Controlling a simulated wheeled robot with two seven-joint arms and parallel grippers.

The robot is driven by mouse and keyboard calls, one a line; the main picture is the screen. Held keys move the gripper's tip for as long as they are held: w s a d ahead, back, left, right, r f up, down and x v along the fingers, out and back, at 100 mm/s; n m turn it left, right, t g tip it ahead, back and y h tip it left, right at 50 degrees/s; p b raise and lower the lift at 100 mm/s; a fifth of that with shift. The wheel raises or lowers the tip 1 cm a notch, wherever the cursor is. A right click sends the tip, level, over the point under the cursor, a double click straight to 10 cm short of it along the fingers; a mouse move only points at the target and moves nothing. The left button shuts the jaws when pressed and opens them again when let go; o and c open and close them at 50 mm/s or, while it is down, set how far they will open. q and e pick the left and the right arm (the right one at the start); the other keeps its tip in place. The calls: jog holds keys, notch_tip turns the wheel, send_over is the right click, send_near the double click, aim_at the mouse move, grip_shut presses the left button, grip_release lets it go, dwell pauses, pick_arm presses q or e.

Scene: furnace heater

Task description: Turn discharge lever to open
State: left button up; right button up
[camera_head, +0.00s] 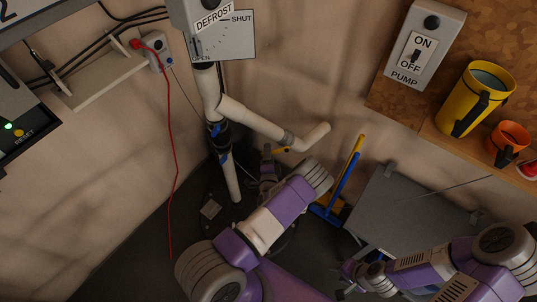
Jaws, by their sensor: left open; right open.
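No part in the camera_head view is labelled discharge. A grey plate (238,40) marked SHUT at upper right and OPEN at lower left sits behind the DEFROST box (203,12) at the top. A white pipe (207,90) runs down from it, with blue-handled fittings (218,130) lower down. A small yellow piece (281,150) shows by the side pipe. My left gripper (268,165) is open, just below the side pipe near the yellow piece; contact cannot be told. My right gripper (350,278) is open, low at the bottom right, partly hidden.
A white side pipe (262,124) juts right above my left gripper. A red cord (171,150) hangs on the left. A blue and yellow broom (350,170) and a grey panel (405,215) stand on the right. A shelf holds a yellow mug (470,100) and an orange cup (507,140).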

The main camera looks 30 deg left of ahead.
pick_arm(q)
jog(key=shift+c, duration=0.3)
grip_shut()
jog(key=shift+r, duration=0.1)
notch_tip(320, 180, up, 3)
jog(key=m+p, duration=0.4)
jog(key=p, duration=0.1)
jog(key=shift+w+r+m+p, duration=0.15)
jog(key=shift+r+m+p, duration=0.15)
jog(key=shift+m+p, duration=0.4)
